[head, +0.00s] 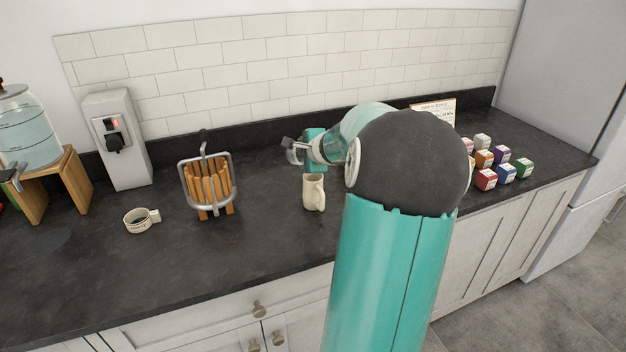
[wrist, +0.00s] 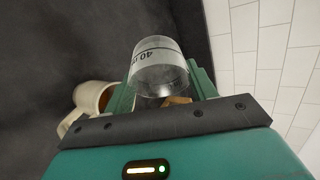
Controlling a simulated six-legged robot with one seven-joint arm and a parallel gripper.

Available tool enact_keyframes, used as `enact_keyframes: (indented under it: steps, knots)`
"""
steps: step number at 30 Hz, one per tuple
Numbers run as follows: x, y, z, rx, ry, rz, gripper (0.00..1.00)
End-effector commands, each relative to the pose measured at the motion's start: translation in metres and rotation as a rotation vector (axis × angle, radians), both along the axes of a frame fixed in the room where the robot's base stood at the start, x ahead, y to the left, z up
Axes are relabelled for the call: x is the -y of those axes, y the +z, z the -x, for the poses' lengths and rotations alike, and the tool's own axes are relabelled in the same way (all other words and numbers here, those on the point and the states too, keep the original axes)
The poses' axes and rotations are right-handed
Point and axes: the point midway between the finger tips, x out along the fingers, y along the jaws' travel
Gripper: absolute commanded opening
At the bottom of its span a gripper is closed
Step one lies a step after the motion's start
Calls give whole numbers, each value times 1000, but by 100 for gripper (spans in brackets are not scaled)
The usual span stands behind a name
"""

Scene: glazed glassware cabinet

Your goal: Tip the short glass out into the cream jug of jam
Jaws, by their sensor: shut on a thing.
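My gripper (wrist: 161,88) is shut on the short glass (wrist: 160,62), a clear tumbler with a dark band and a "40" mark, held between the green fingers. The mark reads upside down in the wrist view. A small tan patch shows by the glass's lower end; I cannot tell whether it is inside. In the head view my gripper (head: 296,150) is above and slightly behind the cream jug (head: 314,193), which stands upright on the counter. In the wrist view the jug (wrist: 86,97) lies left of the glass, apart from it, with orange-brown content showing at its mouth.
A grey wall box (head: 116,138) and a water dispenser (head: 30,128) are further left. Several coloured boxes (head: 486,179) and a card (head: 436,108) are right. The front counter is clear.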

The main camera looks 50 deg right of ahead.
Motion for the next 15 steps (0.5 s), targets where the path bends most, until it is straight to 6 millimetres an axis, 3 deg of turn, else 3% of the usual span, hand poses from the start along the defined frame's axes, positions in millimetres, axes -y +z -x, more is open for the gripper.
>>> enact_keyframes:
  steps: [15]
  knots:
    - [0, 8, -5, -111, 3, 1, 28]
